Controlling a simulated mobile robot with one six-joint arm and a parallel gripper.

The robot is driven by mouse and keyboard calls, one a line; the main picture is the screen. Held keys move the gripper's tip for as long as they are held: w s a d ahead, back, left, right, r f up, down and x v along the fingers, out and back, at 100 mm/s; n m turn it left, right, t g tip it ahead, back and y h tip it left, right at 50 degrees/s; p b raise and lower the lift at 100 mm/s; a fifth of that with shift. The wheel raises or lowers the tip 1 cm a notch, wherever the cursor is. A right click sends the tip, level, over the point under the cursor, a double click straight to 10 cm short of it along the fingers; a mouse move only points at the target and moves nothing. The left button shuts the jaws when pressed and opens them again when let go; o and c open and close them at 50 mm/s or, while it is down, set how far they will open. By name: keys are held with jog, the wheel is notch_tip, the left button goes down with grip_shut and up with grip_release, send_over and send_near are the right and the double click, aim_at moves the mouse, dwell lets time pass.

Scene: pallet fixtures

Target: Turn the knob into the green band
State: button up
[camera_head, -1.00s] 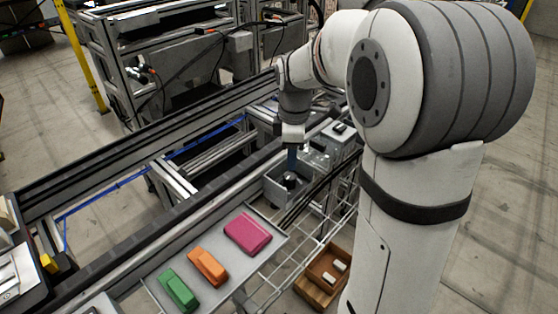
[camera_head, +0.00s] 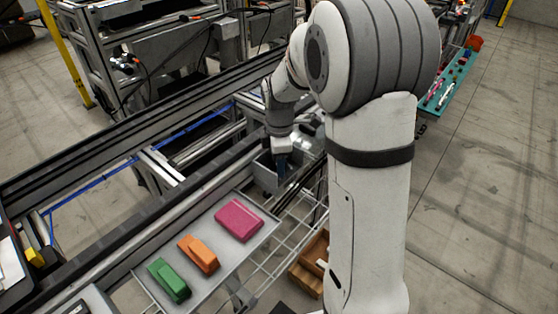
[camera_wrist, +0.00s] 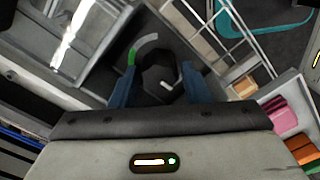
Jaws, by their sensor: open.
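The dark knob (camera_wrist: 158,68) shows in the wrist view with a short white mark on its lower right part. A pale arc curves around its upper left side, and the green band (camera_wrist: 131,57) is at the arc's left end. The white mark points away from the green band. My gripper (camera_wrist: 166,78) is open, with a blue finger on each side of the knob; I cannot tell whether they touch it. In the head view my gripper (camera_head: 282,170) reaches down into the grey open box (camera_head: 262,173), and the knob is hidden there.
A grey tray (camera_head: 205,245) holds a pink block (camera_head: 239,219), an orange block (camera_head: 199,254) and a green block (camera_head: 169,281). A wire rack (camera_head: 290,232) runs beside it, with a brown wooden box (camera_head: 309,266) below. Conveyor rails lie behind.

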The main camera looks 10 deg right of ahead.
jog(key=shift+a, duration=0.1)
jog(key=c, duration=0.7)
